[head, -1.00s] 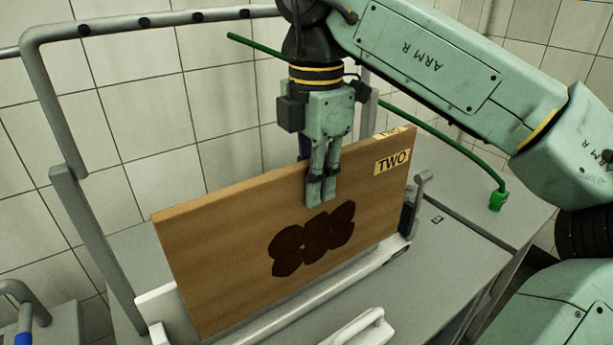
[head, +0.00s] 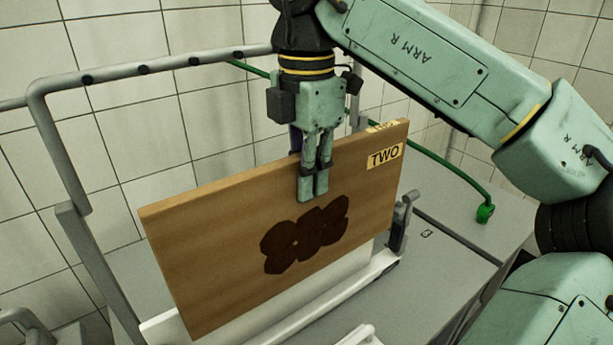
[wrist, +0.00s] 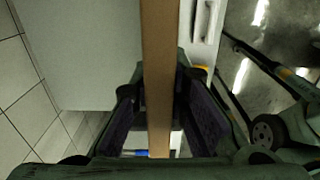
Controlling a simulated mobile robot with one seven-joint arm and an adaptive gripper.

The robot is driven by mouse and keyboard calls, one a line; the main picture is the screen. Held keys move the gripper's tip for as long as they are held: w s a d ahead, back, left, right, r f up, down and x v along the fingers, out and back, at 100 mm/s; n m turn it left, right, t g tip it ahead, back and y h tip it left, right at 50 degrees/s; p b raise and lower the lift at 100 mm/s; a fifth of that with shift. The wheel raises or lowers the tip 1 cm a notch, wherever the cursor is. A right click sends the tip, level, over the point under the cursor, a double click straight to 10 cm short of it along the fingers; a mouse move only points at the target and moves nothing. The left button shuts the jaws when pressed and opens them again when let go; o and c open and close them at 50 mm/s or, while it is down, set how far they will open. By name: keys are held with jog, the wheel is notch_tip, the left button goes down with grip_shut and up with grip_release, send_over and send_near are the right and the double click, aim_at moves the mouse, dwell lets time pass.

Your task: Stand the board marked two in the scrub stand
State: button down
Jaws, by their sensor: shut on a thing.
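The wooden board marked TWO (head: 215,260) hangs upright on its long edge, with a dark brown stain on its face and a yellow label at its top right. My gripper (head: 313,190) is shut on the middle of its top edge. In the wrist view the board (wrist: 158,60) is a thin strip seen edge-on between the two fingers (wrist: 158,115). The white stand (head: 330,297) lies below and behind the board's lower edge. Whether the board touches it cannot be told.
A grey tube frame (head: 60,150) rises at the left and runs behind my gripper. A green hose (head: 455,172) crosses the grey worktop (head: 450,235) at the right. A white handle (head: 355,337) lies at the front.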

aim_at(307, 236)
jog(key=shift+f+b, duration=4.1)
jog(key=shift+f, duration=1.65)
jog(key=c, duration=1.5)
grip_release()
